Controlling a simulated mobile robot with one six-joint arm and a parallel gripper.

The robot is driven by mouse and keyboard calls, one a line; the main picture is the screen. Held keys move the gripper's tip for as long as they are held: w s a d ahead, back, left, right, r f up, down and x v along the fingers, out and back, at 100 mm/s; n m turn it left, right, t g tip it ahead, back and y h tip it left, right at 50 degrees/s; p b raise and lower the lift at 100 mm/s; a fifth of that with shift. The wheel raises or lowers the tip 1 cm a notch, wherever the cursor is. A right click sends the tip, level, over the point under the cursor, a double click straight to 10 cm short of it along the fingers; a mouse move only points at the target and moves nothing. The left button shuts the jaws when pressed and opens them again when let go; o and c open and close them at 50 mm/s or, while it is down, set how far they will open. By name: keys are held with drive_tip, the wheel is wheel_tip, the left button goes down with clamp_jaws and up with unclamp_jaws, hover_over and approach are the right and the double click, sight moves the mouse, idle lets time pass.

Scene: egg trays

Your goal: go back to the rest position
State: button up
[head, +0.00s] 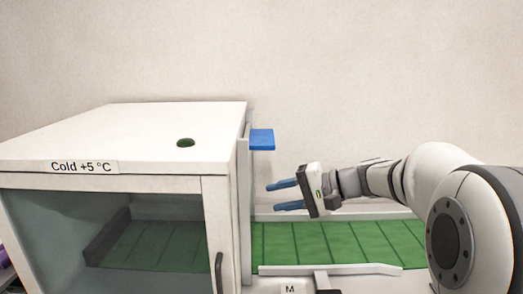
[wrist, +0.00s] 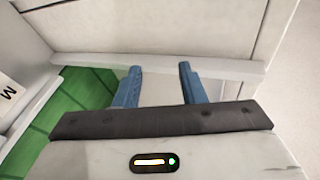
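My gripper (head: 279,195) has two blue fingers that stand apart with nothing between them. It hangs in the air to the right of the white cold box (head: 130,132) and above the green conveyor-like surface (head: 335,243). In the wrist view the two blue fingers (wrist: 158,85) also show apart and empty. They point toward a pale wall or panel. My arm reaches in from the right in the head view. No egg or egg tray shows clearly in either view.
The cold box has a glass front and a dark handle (head: 219,270). A blue tab (head: 261,139) juts from its right side, close to my gripper. A white rail (head: 330,269) and an "M" label (head: 290,289) lie in front.

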drive_tip(key=s+d+f+n+h, duration=0.1)
drive_tip(key=s+d+f+h, duration=0.2)
drive_tip(key=s, duration=0.4)
drive_tip(key=s+d+f+n+g+h, duration=0.1)
drive_tip(key=s+d+f+h, duration=0.3)
drive_tip(key=s, duration=0.4)
drive_tip(key=s+d+f+n+h, duration=0.1)
drive_tip(key=s+d+f+h, duration=0.2)
drive_tip(key=s+f+h, duration=0.3)
drive_tip(key=shift+s+d+f+n, duration=0.25)
drive_tip(key=shift+s+f+n, duration=0.15)
drive_tip(key=shift+s+f, duration=0.45)
drive_tip(key=shift+a, duration=0.1)
